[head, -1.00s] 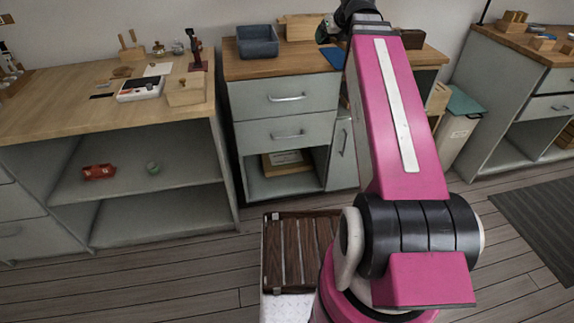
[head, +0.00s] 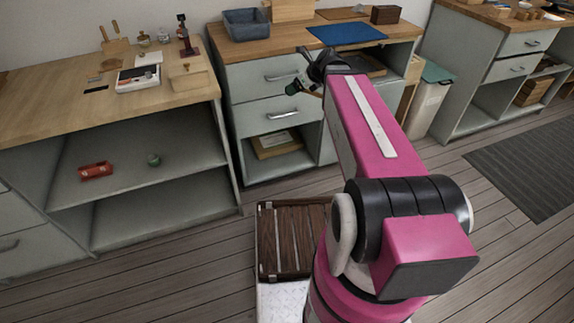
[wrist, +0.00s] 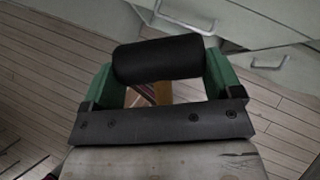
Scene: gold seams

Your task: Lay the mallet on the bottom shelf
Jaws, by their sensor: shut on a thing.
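The mallet's black cylindrical head (wrist: 165,60) sits crosswise between the green fingers of my gripper (wrist: 160,78) in the wrist view. A bit of wooden handle shows below the head; the rest is hidden. In the head view my gripper (head: 302,88) hangs in front of the middle cabinet's drawers, and the mallet is hard to make out there. The left bench has an open lower bay with two levels. Its bottom shelf (head: 160,212) looks empty.
The middle cabinet's open bay holds a box (head: 278,145). Its top carries a grey-blue bin (head: 246,25) and a blue mat (head: 346,34). A slatted dark wooden deck (head: 292,240) is close to my base. Plank floor is clear before the left bench.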

